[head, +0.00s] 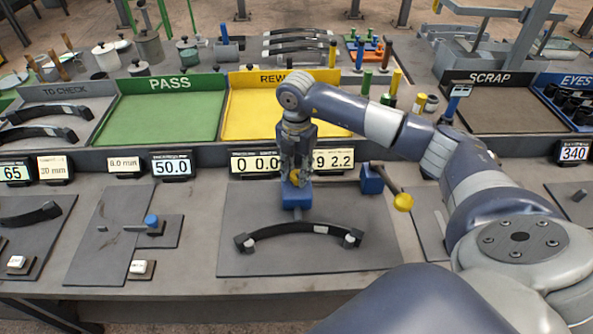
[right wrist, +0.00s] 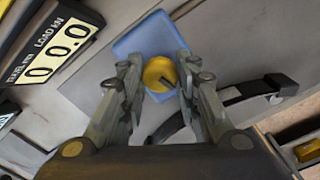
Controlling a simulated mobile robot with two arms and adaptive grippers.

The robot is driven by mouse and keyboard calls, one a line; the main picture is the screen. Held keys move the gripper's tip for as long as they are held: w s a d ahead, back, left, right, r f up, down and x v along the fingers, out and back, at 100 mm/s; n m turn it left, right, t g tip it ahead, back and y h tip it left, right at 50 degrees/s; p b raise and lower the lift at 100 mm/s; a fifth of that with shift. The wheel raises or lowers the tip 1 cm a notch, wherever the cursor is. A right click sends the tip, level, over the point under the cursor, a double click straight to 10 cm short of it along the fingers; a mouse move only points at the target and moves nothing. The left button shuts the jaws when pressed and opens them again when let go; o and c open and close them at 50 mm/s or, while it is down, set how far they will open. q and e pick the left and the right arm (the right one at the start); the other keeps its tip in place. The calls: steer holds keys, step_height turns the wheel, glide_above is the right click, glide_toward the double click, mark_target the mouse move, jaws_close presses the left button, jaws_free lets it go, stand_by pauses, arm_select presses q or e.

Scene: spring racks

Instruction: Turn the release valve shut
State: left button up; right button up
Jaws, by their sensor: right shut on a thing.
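The release valve is a round yellow knob (right wrist: 160,73) with a dark mark, on top of a blue block (right wrist: 145,42). In the head view the blue block (head: 295,197) stands behind a black leaf spring, and the knob is mostly hidden by the fingers. My right gripper (head: 296,178) points down onto the knob. In the right wrist view its two fingers (right wrist: 157,75) lie on either side of the knob, shut on it. My left gripper is not in view.
The leaf spring (head: 300,230) lies on a grey plate (head: 350,262). A lever with a yellow ball (head: 403,201) on a blue box (head: 371,179) stands to the right. A load display (head: 255,162) is behind the valve. A yellow REWORK tray (head: 250,118) lies farther back.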

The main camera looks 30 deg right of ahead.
mark_target(297, 174)
steer(key=shift+r+m, duration=0.1)
steer(key=shift+m, duration=1.1)
steer(key=shift+w+m, duration=0.1)
steer(key=shift+m, duration=0.2)
steer(key=o, duration=1.1)
step_height(297, 174, up, 12)
